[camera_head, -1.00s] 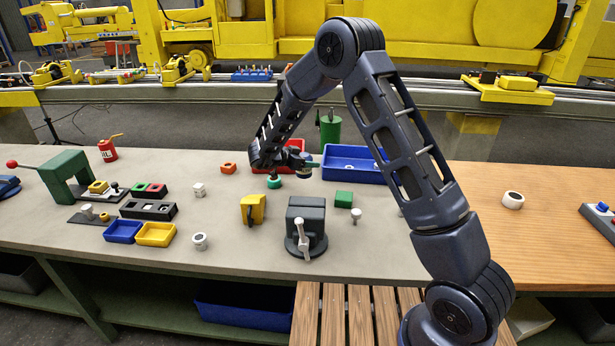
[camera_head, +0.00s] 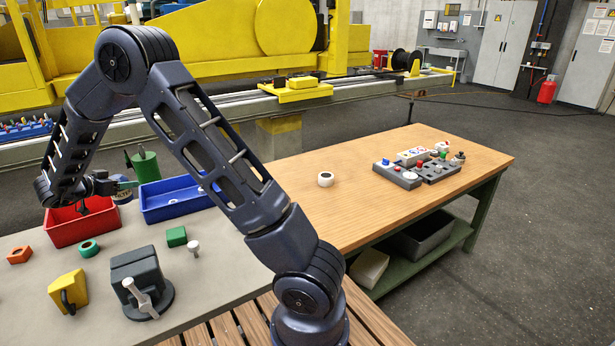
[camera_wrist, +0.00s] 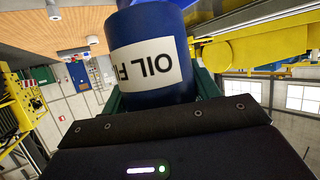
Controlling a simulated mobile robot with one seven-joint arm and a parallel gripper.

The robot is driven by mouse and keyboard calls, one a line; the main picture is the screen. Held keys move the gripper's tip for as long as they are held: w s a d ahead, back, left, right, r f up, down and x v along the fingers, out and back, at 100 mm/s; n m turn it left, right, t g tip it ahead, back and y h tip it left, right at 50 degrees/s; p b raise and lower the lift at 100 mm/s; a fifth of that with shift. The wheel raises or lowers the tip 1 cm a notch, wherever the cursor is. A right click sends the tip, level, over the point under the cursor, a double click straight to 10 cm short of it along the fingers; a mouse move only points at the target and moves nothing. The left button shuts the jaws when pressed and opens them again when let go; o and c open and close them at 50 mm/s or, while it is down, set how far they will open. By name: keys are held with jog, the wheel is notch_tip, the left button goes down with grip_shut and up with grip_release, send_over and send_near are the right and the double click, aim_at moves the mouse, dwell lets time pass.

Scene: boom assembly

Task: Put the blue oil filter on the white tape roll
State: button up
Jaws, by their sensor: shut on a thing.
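My gripper (camera_head: 120,188) is shut on the blue oil filter (camera_head: 122,197), at the left in the head view, beside the red bin and the blue tray. My arm partly hides it there. In the wrist view the oil filter (camera_wrist: 150,62) fills the top middle, between the green fingers, its white label upside down. The white tape roll (camera_head: 325,179) lies flat on the wooden tabletop, well to the right of my gripper, with its dark hole facing up. A small white ring on the wood in the wrist view (camera_wrist: 92,40) looks like the same roll.
A red bin (camera_head: 70,228) and a blue tray (camera_head: 165,212) stand near my gripper. A green pot (camera_head: 146,166) is behind them. A grey vise (camera_head: 138,280) stands in front. Control boxes (camera_head: 412,168) sit right of the roll. The wood around the roll is clear.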

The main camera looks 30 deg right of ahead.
jog(key=w+d+r+m+g+h, duration=0.15)
jog(key=w+d, duration=0.25)
jog(key=d, duration=1)
jog(key=w+d+m+g, duration=0.2)
jog(key=w+d+g, duration=0.15)
jog(key=d, duration=0.95)
jog(key=w+d+r+m+g+h, duration=0.15)
jog(key=w+d, duration=0.35)
jog(key=d, duration=0.9)
jog(key=m+g+y, duration=0.2)
jog(key=m+g, duration=0.4)
jog(key=m, duration=0.1)
send_over(329, 175)
jog(key=shift+h, duration=0.3)
notch_tip(329, 175, down, 18)
jog(key=shift+d+f, duration=0.1)
jog(key=shift+f, duration=0.05)
jog(key=shift+f, duration=0.15)
jog(key=o, duration=1.2)
jog(key=shift+c, duration=0.2)
